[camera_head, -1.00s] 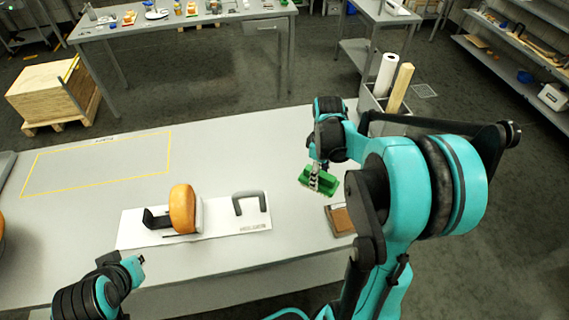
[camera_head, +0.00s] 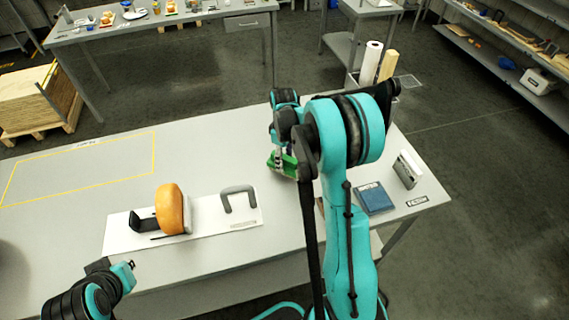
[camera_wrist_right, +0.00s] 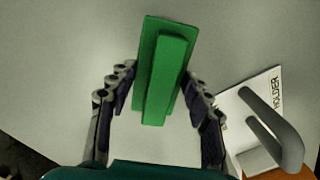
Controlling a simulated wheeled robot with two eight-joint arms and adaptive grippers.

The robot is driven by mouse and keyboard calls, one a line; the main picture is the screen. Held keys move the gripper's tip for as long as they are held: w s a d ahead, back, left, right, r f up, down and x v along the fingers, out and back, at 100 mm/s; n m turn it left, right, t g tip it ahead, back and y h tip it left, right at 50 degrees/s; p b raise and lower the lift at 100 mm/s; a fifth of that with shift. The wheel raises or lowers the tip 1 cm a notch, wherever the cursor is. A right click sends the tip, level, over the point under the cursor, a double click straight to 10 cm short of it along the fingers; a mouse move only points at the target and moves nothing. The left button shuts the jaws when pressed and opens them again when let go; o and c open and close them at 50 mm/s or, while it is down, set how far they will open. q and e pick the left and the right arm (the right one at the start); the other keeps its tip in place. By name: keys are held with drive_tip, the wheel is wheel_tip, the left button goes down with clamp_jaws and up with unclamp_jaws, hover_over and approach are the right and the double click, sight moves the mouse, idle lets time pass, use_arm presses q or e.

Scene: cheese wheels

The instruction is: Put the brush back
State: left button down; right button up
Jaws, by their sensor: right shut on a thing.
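The green brush (camera_head: 281,162) is in my right gripper (camera_head: 287,158), right of and behind the holder (camera_head: 245,224). The holder is a white plate with a grey looped bracket (camera_head: 239,196) standing on it. In the right wrist view, the brush (camera_wrist_right: 163,75) sits between both fingers of my right gripper (camera_wrist_right: 156,85), and the bracket (camera_wrist_right: 270,130) is at lower right. The brush is apart from the bracket; its height over the table is hard to judge. My left gripper (camera_head: 126,267) is at lower left; its fingers are unclear.
An orange cheese wheel (camera_head: 170,209) stands on the white plate, left of the bracket, beside a black support (camera_head: 143,221). A blue block (camera_head: 374,198) and a white-and-dark object (camera_head: 408,170) are at the table's right end. The yellow-outlined area (camera_head: 80,173) is empty.

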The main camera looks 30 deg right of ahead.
wheel_tip(320, 180, down, 2)
drive_tip(key=shift+f, duration=0.1)
drive_tip(key=shift+f+b, duration=0.15)
drive_tip(key=shift+b, duration=0.2)
drive_tip(key=o, duration=1.3)
